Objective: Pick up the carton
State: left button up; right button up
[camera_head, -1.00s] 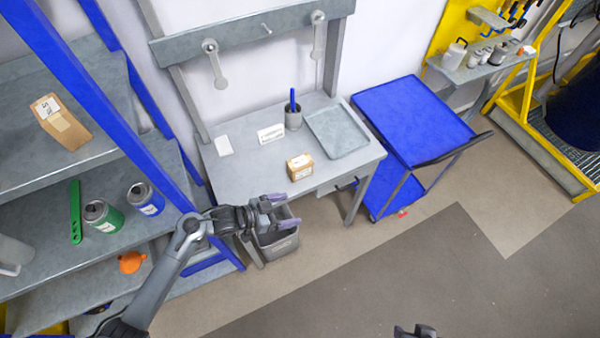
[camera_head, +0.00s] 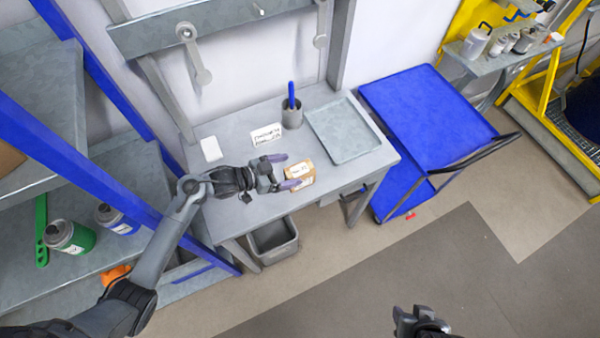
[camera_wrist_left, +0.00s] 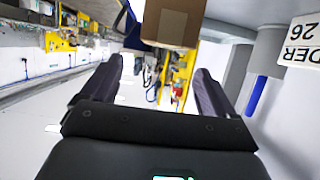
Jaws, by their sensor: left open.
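A small brown carton (camera_head: 301,176) with a white label sits on the grey workbench near its front edge. My left gripper (camera_head: 284,171) is open at the carton's left side, its fingers pointing toward it. In the left wrist view the carton (camera_wrist_left: 172,24) shows at the top, ahead of the two spread fingers (camera_wrist_left: 158,75) and roughly in line with the gap. Nothing is held. Whether the fingertips overlap the carton's sides I cannot tell. My right gripper (camera_head: 418,320) shows only partly at the bottom edge; its jaw opening is unclear.
On the workbench (camera_head: 235,215) are a grey tray (camera_head: 342,130), a pen cup (camera_head: 292,116) and a white label card (camera_head: 266,134). A grey bin (camera_head: 272,242) stands below. A blue cart (camera_head: 425,120) is to the right. The blue-framed shelf (camera_head: 70,150) with cans is left.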

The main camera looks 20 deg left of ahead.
aim_at(287, 176)
pick_arm(q)
notch_tip(287, 176, down, 4)
jog(key=b, duration=0.2)
jog(key=shift+w+r+b, duration=0.1)
jog(key=shift+r+b, duration=0.1)
jog(key=shift+b, duration=0.2)
jog(key=shift+w+d+f, duration=0.1)
jog(key=shift+w+f, duration=0.05)
jog(key=shift+f, duration=0.2)
jog(key=shift+b+x, duration=0.3)
jog(key=shift+x, duration=1.95)
jog(key=c, duration=1.1)
jog(key=shift+c, duration=0.3)
jog(key=shift+r, duration=0.15)
